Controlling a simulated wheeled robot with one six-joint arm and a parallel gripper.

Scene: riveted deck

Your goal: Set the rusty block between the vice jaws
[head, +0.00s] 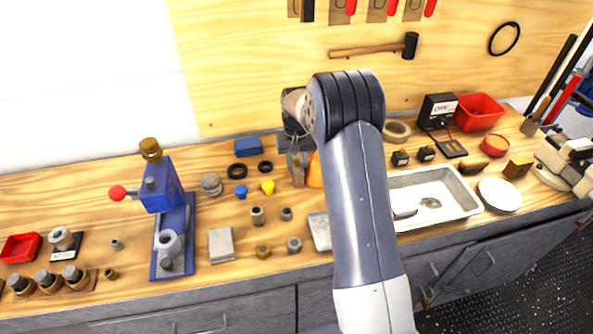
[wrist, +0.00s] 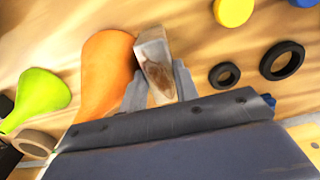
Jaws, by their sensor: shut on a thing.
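My gripper (wrist: 158,85) is shut on the rusty block (wrist: 153,50), a grey-tan block with a brown rusty patch on its end. In the head view the block (head: 298,172) hangs below my gripper, near the back middle of the bench; I cannot tell its height above the wood. At the far right edge, a pale machine with dark parts on a round base (head: 562,165) looks like the vice. It is cut off by the frame, and its jaw gap is not clear. My gripper is well to the left of it.
An orange funnel-like thing (wrist: 103,65) is close beside the block. A metal tray (head: 440,185), a white disc (head: 499,195) and a red bin (head: 480,110) stand to the right. A blue press (head: 163,190) stands at left. Small parts crowd the middle.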

